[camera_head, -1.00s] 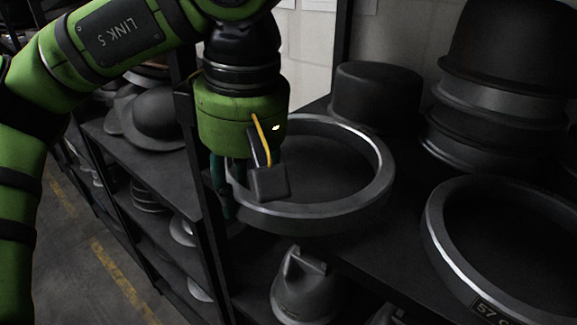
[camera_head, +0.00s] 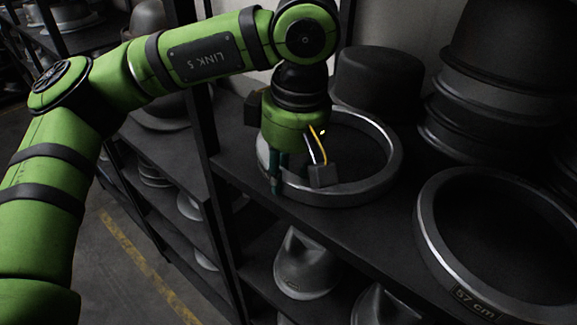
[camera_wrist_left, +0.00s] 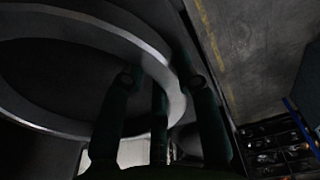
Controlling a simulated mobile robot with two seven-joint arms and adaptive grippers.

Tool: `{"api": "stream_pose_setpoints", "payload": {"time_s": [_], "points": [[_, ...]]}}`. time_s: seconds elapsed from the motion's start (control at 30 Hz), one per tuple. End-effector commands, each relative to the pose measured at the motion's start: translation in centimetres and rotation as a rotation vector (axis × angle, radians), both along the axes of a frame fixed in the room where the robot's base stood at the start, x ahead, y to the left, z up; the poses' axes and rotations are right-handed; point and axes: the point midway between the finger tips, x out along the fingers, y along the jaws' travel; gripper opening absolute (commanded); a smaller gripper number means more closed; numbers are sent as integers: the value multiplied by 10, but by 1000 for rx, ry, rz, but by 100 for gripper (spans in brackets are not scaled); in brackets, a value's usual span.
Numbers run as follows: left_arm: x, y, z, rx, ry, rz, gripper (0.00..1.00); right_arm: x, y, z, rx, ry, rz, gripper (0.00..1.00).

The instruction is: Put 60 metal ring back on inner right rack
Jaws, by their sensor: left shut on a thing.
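A wide grey metal ring (camera_head: 393,165) is at the inner end of the right rack's shelf (camera_head: 240,180). No size label shows on it, so I cannot read whether it is the 60. My left gripper (camera_head: 284,188) is shut on the ring's near left rim, with the fingers pointing down. In the left wrist view the ring (camera_wrist_left: 120,28) runs between the fingers (camera_wrist_left: 160,110). The ring looks level and low over the shelf; I cannot tell whether it touches it. The gripper hides part of the rim. My right gripper is not in view.
A second ring (camera_head: 431,238) labelled 57 cm lies to the right on the same shelf. A dark hat block (camera_head: 378,85) stands behind the held ring, and stacked blocks (camera_head: 480,120) stand at right. Metal forms (camera_head: 305,265) sit on the shelf below. A dark rack post (camera_head: 208,130) stands left.

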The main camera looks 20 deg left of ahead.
Motion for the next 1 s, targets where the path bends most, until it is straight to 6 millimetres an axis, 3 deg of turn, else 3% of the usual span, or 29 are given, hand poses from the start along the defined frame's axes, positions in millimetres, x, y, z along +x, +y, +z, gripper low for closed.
{"api": "stream_pose_setpoints", "payload": {"time_s": [0.13,0.17,0.2,0.67,0.8,1.0], "points": [[0,0,-3,-2,-4,1,0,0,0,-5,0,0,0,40],[0,0,-3,0,0,0,39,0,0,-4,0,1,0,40],[0,0,-2,0,0,0,55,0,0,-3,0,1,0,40],[0,-1,5,0,-3,1,55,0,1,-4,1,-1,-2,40],[-1,-4,26,-1,-5,0,55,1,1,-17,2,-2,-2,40],[-3,-7,60,1,-4,0,55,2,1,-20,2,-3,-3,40]]}}
